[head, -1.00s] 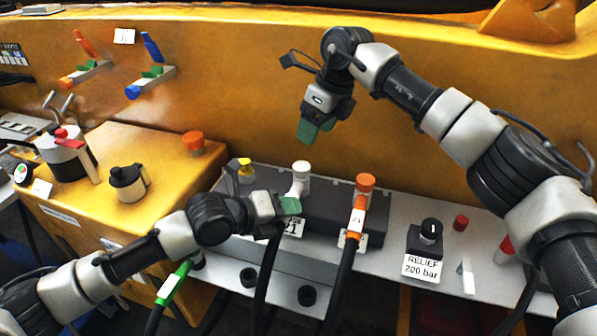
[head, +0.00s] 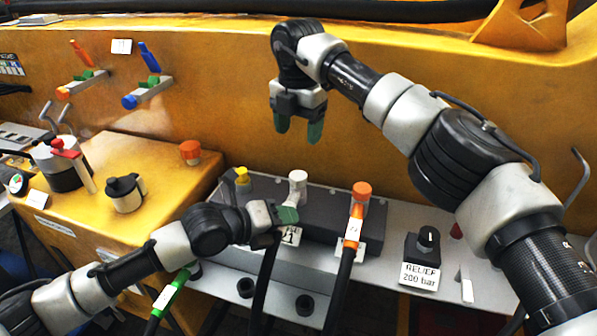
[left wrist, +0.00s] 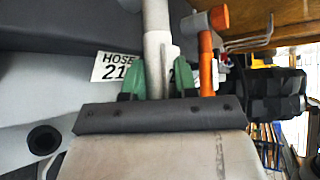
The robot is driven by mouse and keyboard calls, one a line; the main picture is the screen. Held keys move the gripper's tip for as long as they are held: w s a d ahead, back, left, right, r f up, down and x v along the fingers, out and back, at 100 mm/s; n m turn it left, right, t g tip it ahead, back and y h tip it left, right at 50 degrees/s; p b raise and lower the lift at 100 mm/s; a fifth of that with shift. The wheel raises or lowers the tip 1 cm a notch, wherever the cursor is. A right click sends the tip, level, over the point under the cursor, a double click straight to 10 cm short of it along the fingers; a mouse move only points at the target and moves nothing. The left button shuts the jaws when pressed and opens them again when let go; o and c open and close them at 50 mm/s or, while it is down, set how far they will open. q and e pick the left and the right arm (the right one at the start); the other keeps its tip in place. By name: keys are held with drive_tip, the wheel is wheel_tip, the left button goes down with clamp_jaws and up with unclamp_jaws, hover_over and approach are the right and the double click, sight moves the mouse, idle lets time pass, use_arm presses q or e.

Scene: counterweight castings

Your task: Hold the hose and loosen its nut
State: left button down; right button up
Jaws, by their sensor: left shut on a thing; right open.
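The hose with the white fitting (head: 298,181) rises from the dark block at the middle, and its black hose (head: 262,285) hangs below. My left gripper (head: 286,214) is shut on it below its white top. In the left wrist view the white pipe (left wrist: 156,25) runs between the green fingers of my left gripper (left wrist: 155,78). A "HOSE 21" label (left wrist: 117,67) shows beside it. The fingers hide part of the hose, and I cannot make out the nut's edges clearly. My right gripper (head: 299,127) is open and empty, pointing down above the white fitting, apart from it.
An orange-ended hose (head: 354,232) stands close to the right, also in the left wrist view (left wrist: 206,62). A yellow fitting (head: 242,175) stands to the left, a green-ended hose (head: 172,288) lower left. A relief knob (head: 428,238) is farther right. The yellow wall rises behind.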

sight(299, 175)
wheel_tip(299, 175, down, 11)
drive_tip(key=shift+f, duration=0.1)
idle(0.3)
drive_tip(key=c, duration=0.9)
